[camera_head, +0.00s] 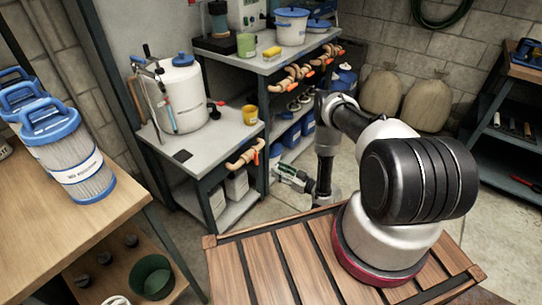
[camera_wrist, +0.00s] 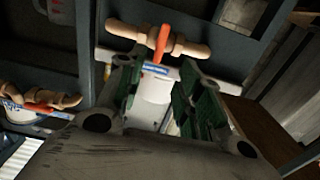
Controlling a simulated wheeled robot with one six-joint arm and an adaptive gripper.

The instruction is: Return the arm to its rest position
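My arm (camera_head: 340,115) reaches from its base on the slatted wooden deck, out and down to the left. My gripper (camera_head: 284,174) hangs low beyond the deck's far edge, beside the grey shelf units, and points left. In the wrist view my gripper (camera_wrist: 157,82) has its two green-padded fingers well apart. No held thing shows between them; a white container with a blue and white label (camera_wrist: 155,85) is visible in the gap, seemingly farther off. Whether the fingertips touch anything cannot be told.
A tan pipe with an orange valve handle (camera_wrist: 164,42) is ahead of the fingers. A wooden table (camera_head: 60,215) with blue-capped filters stands left. Sacks (camera_head: 428,105) stand behind my arm.

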